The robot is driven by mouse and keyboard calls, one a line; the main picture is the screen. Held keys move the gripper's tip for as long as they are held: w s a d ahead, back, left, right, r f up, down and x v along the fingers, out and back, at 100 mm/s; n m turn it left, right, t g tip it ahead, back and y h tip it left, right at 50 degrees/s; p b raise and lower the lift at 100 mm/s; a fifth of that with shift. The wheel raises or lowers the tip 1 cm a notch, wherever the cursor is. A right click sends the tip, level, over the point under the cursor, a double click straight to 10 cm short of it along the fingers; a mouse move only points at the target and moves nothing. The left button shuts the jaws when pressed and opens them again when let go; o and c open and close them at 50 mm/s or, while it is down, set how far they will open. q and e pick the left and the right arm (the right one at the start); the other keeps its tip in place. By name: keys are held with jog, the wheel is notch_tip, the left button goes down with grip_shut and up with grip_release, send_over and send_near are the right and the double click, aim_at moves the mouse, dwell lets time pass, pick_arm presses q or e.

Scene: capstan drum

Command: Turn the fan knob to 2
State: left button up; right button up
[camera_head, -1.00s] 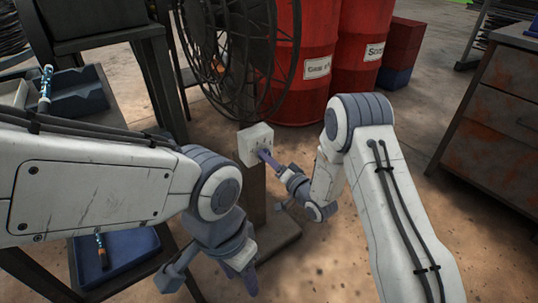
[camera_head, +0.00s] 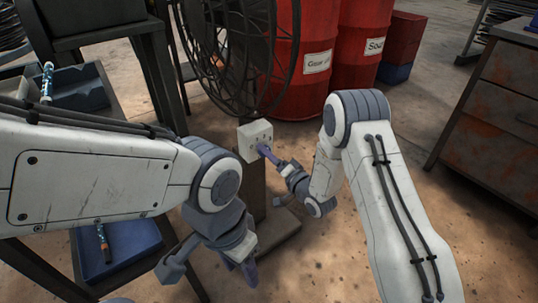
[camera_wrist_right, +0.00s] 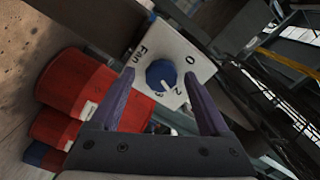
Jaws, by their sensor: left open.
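The fan knob (camera_wrist_right: 161,75) is a round blue dial with a white pointer mark on a white control box (camera_wrist_right: 182,50). The box shows printed "Fan", "0" and "2"; the mark points to the lower right, close to the "2". In the head view the box (camera_head: 254,137) sits on a post in front of the fan, and the knob is hidden. My right gripper (camera_wrist_right: 158,80) is open, with its purple fingers on either side of the knob in its wrist view; contact cannot be told. My left gripper (camera_head: 212,272) is open and empty, low at the left, away from the box.
A dark wire-caged fan (camera_head: 235,50) stands behind the box. Red drums (camera_head: 316,60) stand behind the fan. Blue trays (camera_head: 130,245) lie on a rack at the left. A rusty metal cabinet (camera_head: 500,125) is at the right. Open floor lies between cabinet and post.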

jog(key=p+v, duration=0.3)
jog(key=v, duration=0.7)
jog(key=shift+s, duration=0.15)
dwell(0.4)
